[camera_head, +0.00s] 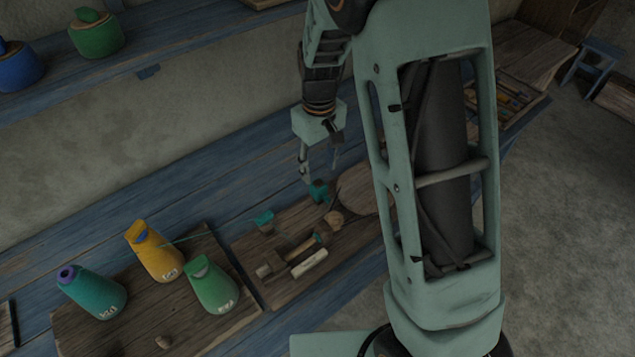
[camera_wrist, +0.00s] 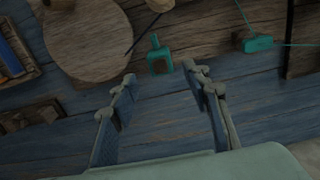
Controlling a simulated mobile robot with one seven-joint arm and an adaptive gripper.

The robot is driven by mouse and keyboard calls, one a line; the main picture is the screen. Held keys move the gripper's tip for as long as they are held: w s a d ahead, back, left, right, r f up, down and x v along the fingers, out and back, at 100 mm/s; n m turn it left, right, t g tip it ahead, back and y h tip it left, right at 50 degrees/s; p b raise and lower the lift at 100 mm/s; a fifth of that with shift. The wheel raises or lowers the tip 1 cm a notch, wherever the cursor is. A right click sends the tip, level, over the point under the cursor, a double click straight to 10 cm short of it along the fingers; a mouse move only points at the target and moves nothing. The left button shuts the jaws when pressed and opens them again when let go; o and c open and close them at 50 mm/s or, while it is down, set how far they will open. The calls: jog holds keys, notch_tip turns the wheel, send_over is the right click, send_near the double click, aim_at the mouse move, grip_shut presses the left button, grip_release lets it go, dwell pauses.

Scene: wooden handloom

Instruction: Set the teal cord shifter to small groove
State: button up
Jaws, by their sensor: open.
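My gripper (camera_wrist: 158,76) is open and empty, above the bench, touching nothing that I can see. The grooves are not discernible.
A wooden board with a mallet (camera_head: 272,265) and a pale block (camera_head: 309,264) lies nearby. A round wooden disc (camera_head: 360,188) is right of my gripper. Yellow (camera_head: 158,255), green (camera_head: 212,288) and teal (camera_head: 92,293) bottles stand at left. A shelf runs behind.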

aim_at(318, 182)
notch_tip(318, 182, down, 7)
jog(key=shift+f, duration=0.2)
jog(key=shift+c, duration=0.4)
grip_shut()
jog(key=shift+r, duration=0.1)
